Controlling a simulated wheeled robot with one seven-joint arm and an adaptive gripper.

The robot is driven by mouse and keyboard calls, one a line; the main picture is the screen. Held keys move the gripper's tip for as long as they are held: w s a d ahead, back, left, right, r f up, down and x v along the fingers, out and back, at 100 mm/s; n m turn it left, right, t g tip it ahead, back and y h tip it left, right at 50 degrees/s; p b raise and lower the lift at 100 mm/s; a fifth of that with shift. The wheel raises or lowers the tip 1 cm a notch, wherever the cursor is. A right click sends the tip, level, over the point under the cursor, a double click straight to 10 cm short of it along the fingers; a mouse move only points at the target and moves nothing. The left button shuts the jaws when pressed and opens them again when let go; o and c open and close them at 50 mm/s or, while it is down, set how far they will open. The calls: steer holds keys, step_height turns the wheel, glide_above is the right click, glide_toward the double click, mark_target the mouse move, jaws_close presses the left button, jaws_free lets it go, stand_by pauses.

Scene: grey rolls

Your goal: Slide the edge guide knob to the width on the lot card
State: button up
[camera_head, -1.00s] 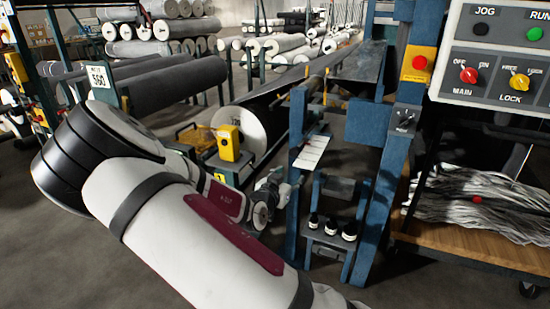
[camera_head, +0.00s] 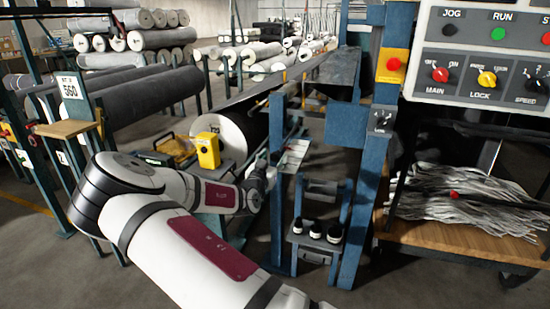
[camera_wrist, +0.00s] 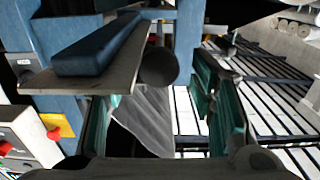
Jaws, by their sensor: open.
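A white card (camera_head: 70,87) reading "560" is on the rack at left in the head view. A pale strip with dark marks (camera_head: 293,154) is on the blue frame at centre. My gripper (camera_head: 268,174) is beside this strip, small and partly hidden by my arm. In the wrist view its teal fingers stand apart, with my gripper (camera_wrist: 158,98) open and empty. A dark round knob (camera_wrist: 158,67) shows between and beyond the fingers, at the end of a metal plate with a blue bar (camera_wrist: 100,45). I cannot tell whether it touches a finger.
The blue upright (camera_head: 365,190) stands right of my gripper, with a small shelf of black-and-white knobs (camera_head: 315,232) below. A control panel (camera_head: 480,55) and a wooden cart (camera_head: 455,242) are at right. A yellow box (camera_head: 207,150) and a large roll (camera_head: 235,133) stand behind my arm.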

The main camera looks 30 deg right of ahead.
steer(key=shift+x, duration=1.25)
jaws_close()
steer(key=v, duration=0.5)
steer(key=shift+p, duration=0.4)
jaws_free()
steer(key=v, duration=1.2)
